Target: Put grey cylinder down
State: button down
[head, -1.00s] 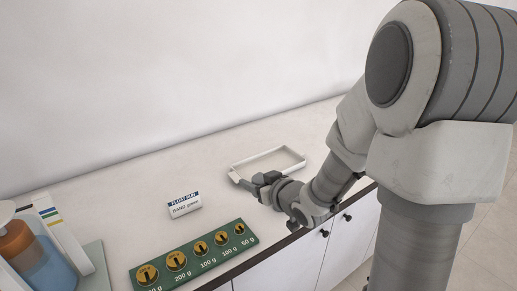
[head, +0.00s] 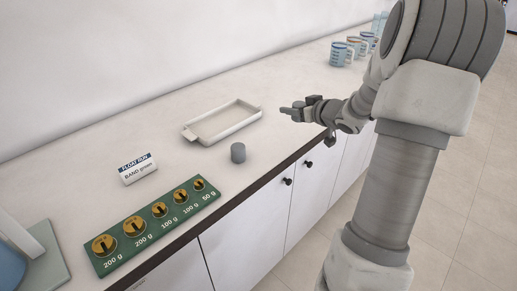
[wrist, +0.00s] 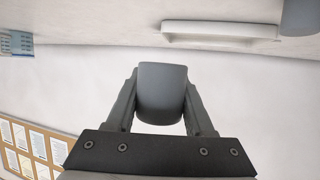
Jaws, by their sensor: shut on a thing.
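My gripper (head: 297,110) is over the worktop, to the right of the white tray. In the wrist view my gripper (wrist: 160,100) is shut on a grey cylinder (wrist: 162,88), which sits between the two fingers. In the head view the held cylinder is small and hard to tell from the fingers. A second grey cylinder (head: 238,153) stands upright on the worktop in front of the tray, apart from my gripper. A grey cylinder (wrist: 300,14) also shows at the top right of the wrist view, beside the tray.
A green board (head: 130,250) with several brass weights and a "FLOAT RUN" card (head: 138,169) lie to the left. Several measuring jugs (head: 340,54) stand at the far right. The worktop (head: 290,85) behind my gripper is clear.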

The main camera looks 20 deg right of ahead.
jog(key=shift+a, duration=0.1)
jog(key=b, duration=0.6)
send_over(255, 142)
jog(key=f, duration=0.7)
jog(key=shift+w+a+f, duration=0.15)
jog(key=shift+a+f, duration=0.2)
jog(key=shift+f, duration=0.05)
jog(key=shift+d+f, duration=0.2)
jog(key=shift+f, duration=1.2)
jog(key=shift+f, duration=0.1)
jog(key=shift+f+b, duration=0.15)
jog(key=shift+b, duration=0.2)
jog(key=shift+c, duration=1.4)
grip_release()
